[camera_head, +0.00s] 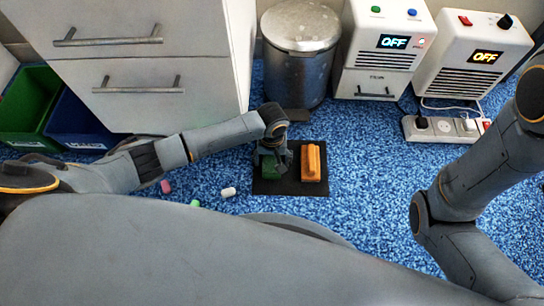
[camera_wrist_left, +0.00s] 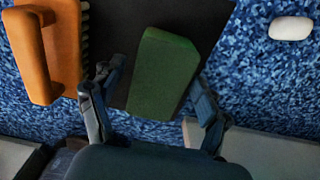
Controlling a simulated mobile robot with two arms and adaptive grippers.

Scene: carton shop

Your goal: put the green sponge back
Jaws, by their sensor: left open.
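The green sponge (camera_head: 268,166) lies on a dark mat (camera_head: 290,187), to the left of an orange brush (camera_head: 311,162). In the left wrist view the sponge (camera_wrist_left: 165,75) is a green block, slightly turned, on the dark mat (camera_wrist_left: 115,25). My left gripper (camera_head: 273,148) is over the sponge and hides part of it in the head view. In the left wrist view my left gripper (camera_wrist_left: 155,88) is open, with one finger on each side of the sponge and gaps visible between. My right arm shows at the right, but its gripper is out of view.
The orange brush (camera_wrist_left: 45,55) is close to one finger. Small pieces lie on the blue floor: a white one (camera_head: 229,192), a pink one (camera_head: 166,187) and a green one (camera_head: 195,203). A metal bin (camera_head: 300,65) stands behind the mat; green (camera_head: 28,105) and blue (camera_head: 80,125) crates stand left.

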